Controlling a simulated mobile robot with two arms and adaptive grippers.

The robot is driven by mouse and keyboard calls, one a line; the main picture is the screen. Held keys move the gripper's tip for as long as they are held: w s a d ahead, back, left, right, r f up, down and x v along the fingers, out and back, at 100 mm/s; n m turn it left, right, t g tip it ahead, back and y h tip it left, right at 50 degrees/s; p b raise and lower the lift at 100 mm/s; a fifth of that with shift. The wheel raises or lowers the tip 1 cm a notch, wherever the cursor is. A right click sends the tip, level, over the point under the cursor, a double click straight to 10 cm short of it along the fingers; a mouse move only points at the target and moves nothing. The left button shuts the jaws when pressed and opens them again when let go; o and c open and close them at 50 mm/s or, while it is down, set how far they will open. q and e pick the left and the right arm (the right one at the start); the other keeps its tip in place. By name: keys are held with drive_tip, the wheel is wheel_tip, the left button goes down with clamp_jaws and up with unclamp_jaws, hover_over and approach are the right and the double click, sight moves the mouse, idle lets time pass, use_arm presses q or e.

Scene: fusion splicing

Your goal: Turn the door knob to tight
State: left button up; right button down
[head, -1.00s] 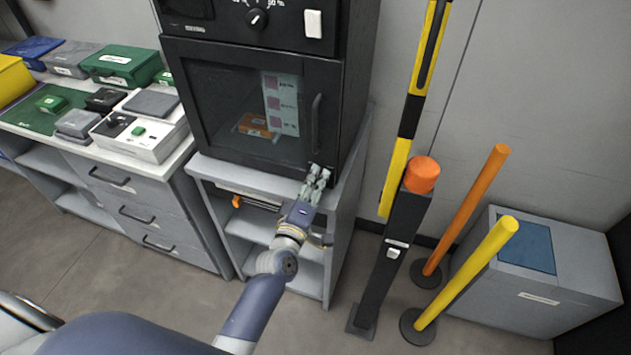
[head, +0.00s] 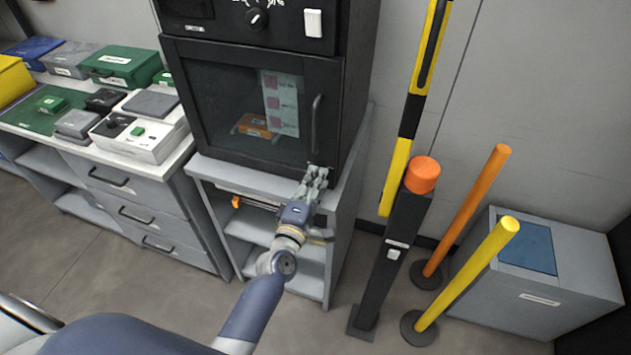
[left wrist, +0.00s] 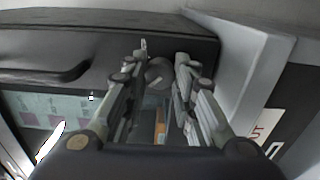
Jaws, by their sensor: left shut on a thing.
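The black oven-like cabinet (head: 345,85) has a closed door (head: 190,75) with a dark window and a vertical handle (head: 315,125). My left gripper (head: 317,172) is at the door's lower right corner. In the left wrist view, a round grey door knob (left wrist: 160,72) sits between the two fingers (left wrist: 161,62). The fingers are shut on the knob from both sides. In the head view the gripper hides the knob. No mark showing how tight it is can be read. My right gripper is not in view.
The cabinet stands on a grey shelf unit (head: 240,178). A bench (head: 100,160) with cases and boxes is at the left. A black post with an orange top (head: 422,175), orange (head: 465,215) and yellow (head: 465,275) poles and a grey bin (head: 560,290) stand at the right.

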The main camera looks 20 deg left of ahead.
use_arm(q)
drive_tip(key=o, duration=1.1)
drive_tip(key=shift+s, duration=0.1)
drive_tip(key=s, duration=1.1)
drive_tip(key=shift+s+a, duration=0.2)
drive_tip(key=shift+s, duration=0.2)
